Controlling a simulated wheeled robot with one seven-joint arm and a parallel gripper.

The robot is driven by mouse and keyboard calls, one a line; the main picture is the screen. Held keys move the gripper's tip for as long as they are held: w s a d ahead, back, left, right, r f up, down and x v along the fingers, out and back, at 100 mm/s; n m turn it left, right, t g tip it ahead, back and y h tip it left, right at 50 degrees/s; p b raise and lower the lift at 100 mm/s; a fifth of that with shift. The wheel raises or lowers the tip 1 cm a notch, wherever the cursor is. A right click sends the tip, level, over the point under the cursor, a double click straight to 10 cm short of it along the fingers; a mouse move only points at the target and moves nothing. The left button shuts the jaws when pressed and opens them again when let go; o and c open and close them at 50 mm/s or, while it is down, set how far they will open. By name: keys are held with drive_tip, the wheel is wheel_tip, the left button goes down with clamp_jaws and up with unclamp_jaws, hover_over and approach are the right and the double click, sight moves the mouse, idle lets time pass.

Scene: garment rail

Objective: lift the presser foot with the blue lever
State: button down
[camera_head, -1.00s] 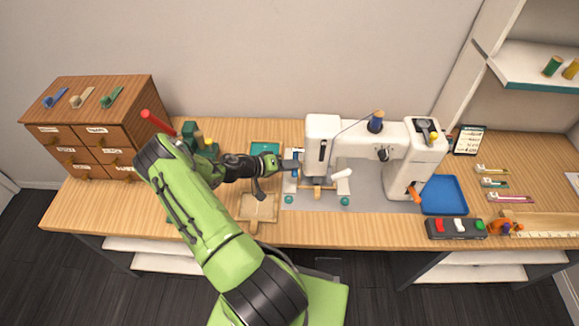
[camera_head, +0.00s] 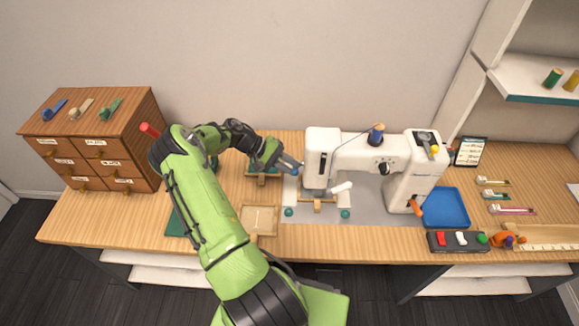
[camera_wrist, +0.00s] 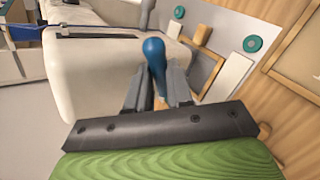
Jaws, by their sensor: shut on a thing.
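The white sewing machine (camera_head: 345,152) stands on a grey mat, its head end facing my arm. My gripper (camera_head: 292,166) reaches down from the upper left to the left side of the machine head. In the wrist view the blue lever (camera_wrist: 154,52) has a rounded knob that sits between the two dark fingers of my gripper (camera_wrist: 157,88), which are shut on it. The machine's white housing (camera_wrist: 90,75) is just left of the fingers there. The presser foot is too small and hidden to make out beneath the head.
A wooden frame tray (camera_head: 260,234) lies left of the mat. A blue tray (camera_head: 444,205) and a switch box (camera_head: 457,241) are on the right. A drawer cabinet (camera_head: 95,150) stands far left.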

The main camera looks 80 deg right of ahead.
drive_tip(key=shift+d+r+y, duration=0.15)
drive_tip(key=shift+d+y, duration=0.05)
drive_tip(key=shift+y, duration=0.1)
idle(0.4)
drive_tip(key=c, duration=1)
unclamp_jaws()
drive_tip(key=shift+w, duration=0.1)
